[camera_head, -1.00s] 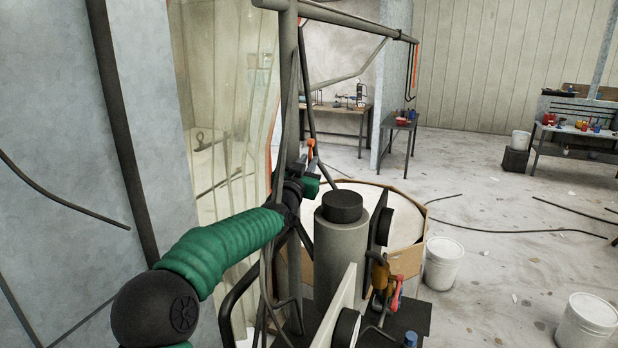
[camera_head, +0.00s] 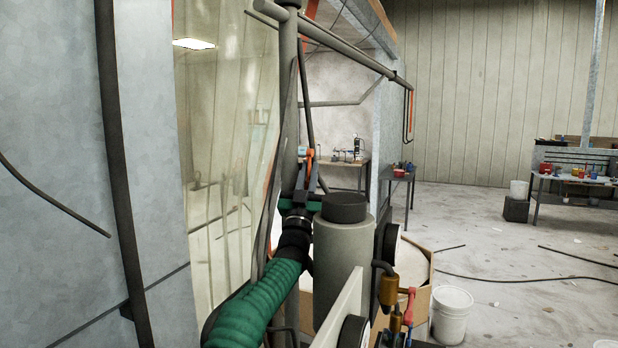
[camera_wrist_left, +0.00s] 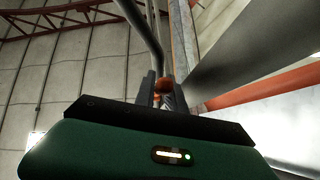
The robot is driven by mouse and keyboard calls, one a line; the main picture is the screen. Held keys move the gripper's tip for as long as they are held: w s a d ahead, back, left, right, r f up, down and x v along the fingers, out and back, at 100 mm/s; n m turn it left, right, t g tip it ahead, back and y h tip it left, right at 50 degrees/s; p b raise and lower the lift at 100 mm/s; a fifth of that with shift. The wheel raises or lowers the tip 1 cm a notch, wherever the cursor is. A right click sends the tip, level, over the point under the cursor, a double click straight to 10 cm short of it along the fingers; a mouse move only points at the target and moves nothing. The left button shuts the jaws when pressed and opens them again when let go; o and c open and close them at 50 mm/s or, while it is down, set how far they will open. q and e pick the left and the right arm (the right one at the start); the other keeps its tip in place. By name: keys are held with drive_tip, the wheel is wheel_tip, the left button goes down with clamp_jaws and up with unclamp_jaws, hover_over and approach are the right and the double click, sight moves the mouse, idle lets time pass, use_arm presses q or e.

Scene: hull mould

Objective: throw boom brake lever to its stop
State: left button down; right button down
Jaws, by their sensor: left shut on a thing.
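The boom brake lever shows as a small orange piece (camera_head: 309,155) beside the upright boom post (camera_head: 289,110) in the head view. My left gripper (camera_head: 311,170) is at it, with the green forearm reaching up from the bottom. In the left wrist view, the dark fingers (camera_wrist_left: 160,88) close around an orange, rounded piece of the lever (camera_wrist_left: 161,82), in front of a grey pole. The lever's pivot and its stop cannot be made out. My right gripper is out of view.
A grey cylinder with a black cap (camera_head: 341,250) stands close right of my left forearm. The boom (camera_head: 350,53) runs overhead to the right. Brass and red fittings (camera_head: 390,292) sit lower right. A white bucket (camera_head: 452,316) stands on the open floor.

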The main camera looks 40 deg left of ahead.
use_arm(q)
drive_tip(key=shift+w+f, duration=0.15)
drive_tip(key=shift+f, duration=0.05)
